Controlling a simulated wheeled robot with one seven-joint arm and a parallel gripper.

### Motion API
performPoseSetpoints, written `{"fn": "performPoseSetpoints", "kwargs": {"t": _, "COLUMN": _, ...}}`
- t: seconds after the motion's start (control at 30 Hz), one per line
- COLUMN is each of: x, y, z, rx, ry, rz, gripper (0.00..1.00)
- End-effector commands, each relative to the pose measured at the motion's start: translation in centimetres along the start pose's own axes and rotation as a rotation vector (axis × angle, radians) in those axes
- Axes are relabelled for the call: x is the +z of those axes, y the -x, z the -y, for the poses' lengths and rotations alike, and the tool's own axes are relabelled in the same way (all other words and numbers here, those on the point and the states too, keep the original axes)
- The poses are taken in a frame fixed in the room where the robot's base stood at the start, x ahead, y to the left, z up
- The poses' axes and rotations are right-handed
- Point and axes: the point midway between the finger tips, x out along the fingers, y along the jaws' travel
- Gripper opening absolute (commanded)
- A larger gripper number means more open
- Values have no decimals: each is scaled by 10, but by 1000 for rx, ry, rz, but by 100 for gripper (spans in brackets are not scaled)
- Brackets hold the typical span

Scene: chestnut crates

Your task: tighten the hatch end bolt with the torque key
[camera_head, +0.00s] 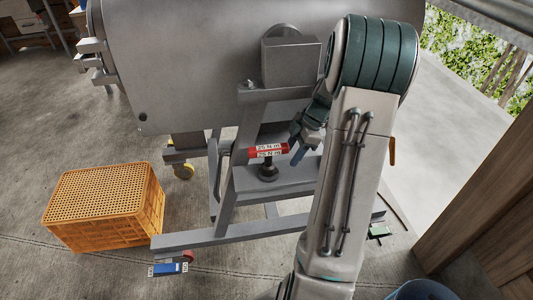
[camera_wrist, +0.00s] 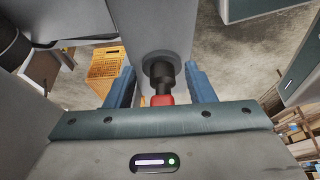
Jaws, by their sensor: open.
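A red torque key (camera_head: 268,151), marked 25 N m, stands on a dark round fitting (camera_head: 267,172) on the grey frame under the drum. I cannot tell whether this fitting is the hatch end bolt. My gripper (camera_head: 299,148) is open just right of the red key, with its blue fingers pointing down. In the wrist view, my gripper (camera_wrist: 160,75) has one blue finger on each side of the key's dark shaft, with a gap on both sides. The red part (camera_wrist: 162,100) shows at the palm's edge, partly hidden by it.
A large grey drum (camera_head: 205,65) stands close behind. An orange crate (camera_head: 105,205) is on the floor at left and also shows in the wrist view (camera_wrist: 103,66). A blue tool (camera_head: 167,268) with white labels lies on the floor in front. Wooden boards stand at right.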

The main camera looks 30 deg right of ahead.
Motion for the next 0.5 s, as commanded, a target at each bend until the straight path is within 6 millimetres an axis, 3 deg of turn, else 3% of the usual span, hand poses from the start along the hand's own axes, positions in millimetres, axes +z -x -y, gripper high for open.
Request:
{"fn": "performPoseSetpoints", "kwargs": {"t": 0.13, "x": -22, "y": -8, "z": 0, "rx": 1, "ry": -2, "rz": 0, "gripper": 49}}
{"fn": "performPoseSetpoints", "kwargs": {"t": 0.37, "x": -38, "y": -15, "z": 0, "rx": 0, "ry": 0, "rz": 1, "gripper": 49}}
{"fn": "performPoseSetpoints", "kwargs": {"t": 0.5, "x": -61, "y": -24, "z": 0, "rx": -2, "ry": 5, "rz": 1, "gripper": 49}}
